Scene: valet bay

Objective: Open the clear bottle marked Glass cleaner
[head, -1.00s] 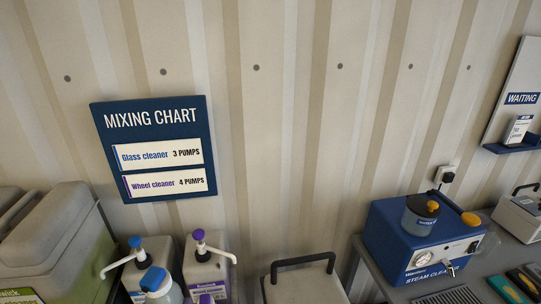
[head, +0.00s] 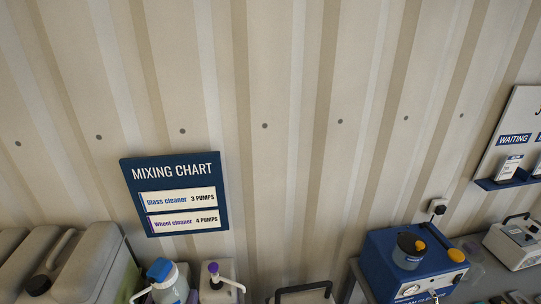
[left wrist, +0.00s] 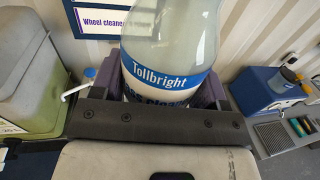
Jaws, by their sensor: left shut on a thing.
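The clear bottle (head: 171,291) with a blue cap (head: 160,270) is at the bottom edge of the head view, its lower part cut off. It fills the top middle of the left wrist view (left wrist: 170,45), with a blue Tollbright band and a white label whose "Glass cleaner" wording is partly hidden. Its cap is out of that view. My left gripper (left wrist: 162,85) is shut on the bottle's body, with a finger on each side. The cap is on the bottle in the head view. My right gripper is in neither view.
A mixing chart (head: 175,195) hangs on the ribbed wall. Behind the bottle are a purple-topped pump container (head: 214,270) and a white pump spout. Grey canisters (head: 85,262) stand left. A blue steam cleaner (head: 385,265) stands right.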

